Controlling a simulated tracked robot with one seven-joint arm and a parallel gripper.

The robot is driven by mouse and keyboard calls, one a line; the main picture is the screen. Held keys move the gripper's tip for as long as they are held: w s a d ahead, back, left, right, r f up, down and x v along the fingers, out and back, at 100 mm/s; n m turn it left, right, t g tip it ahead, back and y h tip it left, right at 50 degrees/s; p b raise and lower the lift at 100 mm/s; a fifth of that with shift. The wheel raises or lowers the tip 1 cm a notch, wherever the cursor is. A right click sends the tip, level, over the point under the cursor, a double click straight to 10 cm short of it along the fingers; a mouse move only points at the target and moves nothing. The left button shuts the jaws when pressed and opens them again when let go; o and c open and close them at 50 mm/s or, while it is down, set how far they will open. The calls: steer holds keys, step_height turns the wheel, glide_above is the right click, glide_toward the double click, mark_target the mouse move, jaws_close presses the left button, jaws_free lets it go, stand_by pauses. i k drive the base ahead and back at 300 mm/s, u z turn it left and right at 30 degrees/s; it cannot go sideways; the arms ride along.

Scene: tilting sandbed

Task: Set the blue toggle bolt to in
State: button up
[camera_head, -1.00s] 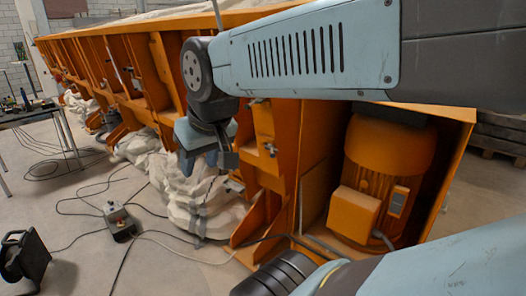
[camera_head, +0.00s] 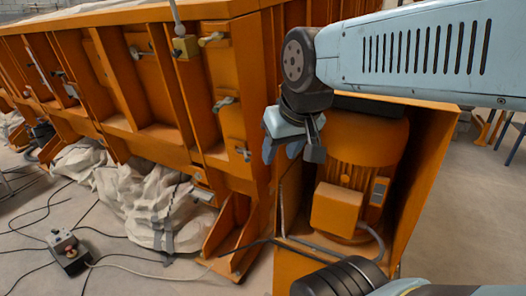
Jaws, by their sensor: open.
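My gripper (camera_head: 292,151) hangs from the arm at the right centre, jaws open and empty, pointing down. In the picture it overlaps the orange panel edge beside the motor; I cannot tell how far it is from it. Several small grey toggle bolts or latches sit on the orange sandbed side (camera_head: 180,95) left of the gripper: an upper latch (camera_head: 212,39), a middle latch (camera_head: 225,103) and a lower latch (camera_head: 243,153). None looks clearly blue, so I cannot tell which is the blue toggle bolt or its setting.
An orange motor (camera_head: 362,160) stands in its bay right of the gripper. White sacking (camera_head: 150,200) bulges below the sandbed. A control box (camera_head: 68,250) with cables lies on the floor at lower left. Ribs stick out from the sandbed side. Open floor shows at far right.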

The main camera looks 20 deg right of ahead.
mark_target(248, 159)
steer(key=u, duration=1.15)
steer(key=i, duration=0.1)
steer(key=z, duration=2.35)
steer(key=k, duration=1.25)
steer(key=u, duration=0.6)
steer(key=i, duration=1)
steer(key=u, duration=0.1)
